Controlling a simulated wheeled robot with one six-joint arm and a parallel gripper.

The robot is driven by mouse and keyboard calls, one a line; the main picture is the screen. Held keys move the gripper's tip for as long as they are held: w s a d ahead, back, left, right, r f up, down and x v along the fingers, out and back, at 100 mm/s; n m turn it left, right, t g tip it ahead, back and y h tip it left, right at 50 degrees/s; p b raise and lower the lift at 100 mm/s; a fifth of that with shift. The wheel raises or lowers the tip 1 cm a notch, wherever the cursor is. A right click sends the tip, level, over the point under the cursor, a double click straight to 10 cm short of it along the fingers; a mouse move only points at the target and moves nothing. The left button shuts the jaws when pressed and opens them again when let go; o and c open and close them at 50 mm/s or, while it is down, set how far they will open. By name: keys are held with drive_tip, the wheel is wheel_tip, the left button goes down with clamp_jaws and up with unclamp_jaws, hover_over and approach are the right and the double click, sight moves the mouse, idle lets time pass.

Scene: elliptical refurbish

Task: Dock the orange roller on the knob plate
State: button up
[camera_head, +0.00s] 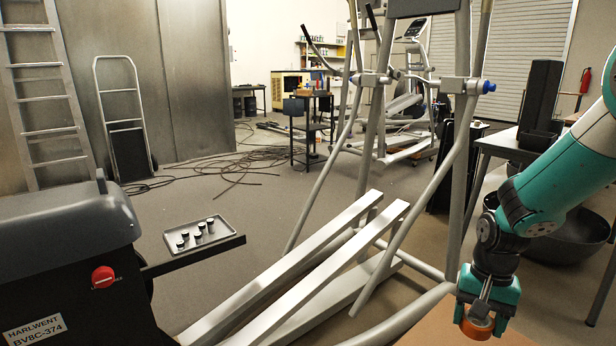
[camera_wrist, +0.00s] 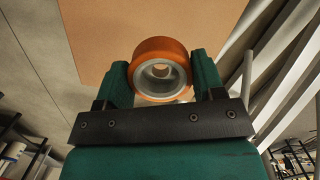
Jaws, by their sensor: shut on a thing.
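The orange roller (camera_head: 476,326) is at the lower right of the head view, held in my gripper (camera_head: 488,296). In the wrist view the roller (camera_wrist: 159,47) shows its orange tread and pale metal hub with a central hole. My gripper (camera_wrist: 160,78) is shut on it, with one green finger on each side. The knob plate (camera_head: 201,234) is a grey tray-like plate with several black, light-topped knobs. It sits on a dark arm at the left of the head view, well away from my gripper.
The elliptical frame (camera_head: 300,262), with long pale rails and slanted tubes, stands between my gripper and the knob plate. A dark machine (camera_head: 60,262) with a red knob is at left. A tan board (camera_wrist: 100,30) lies beyond the roller. A dark bowl (camera_head: 572,236) is at right.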

sight(470, 322)
drive_tip(key=n, duration=0.1)
drive_tip(key=a+f+n, duration=0.1)
drive_tip(key=n, duration=0.1)
drive_tip(key=s+a+f+n, duration=0.1)
drive_tip(key=n, duration=0.1)
drive_tip(key=shift+f+g+h, duration=0.25)
drive_tip(key=shift+g+h, duration=0.05)
drive_tip(key=shift+a+r+n+p, duration=0.1)
drive_tip(key=shift+r+n+p, duration=0.35)
drive_tip(key=shift+n+p, duration=0.2)
wheel_tip(470, 322, up, 20)
drive_tip(key=s+p, duration=0.2)
drive_tip(key=p, duration=2.7)
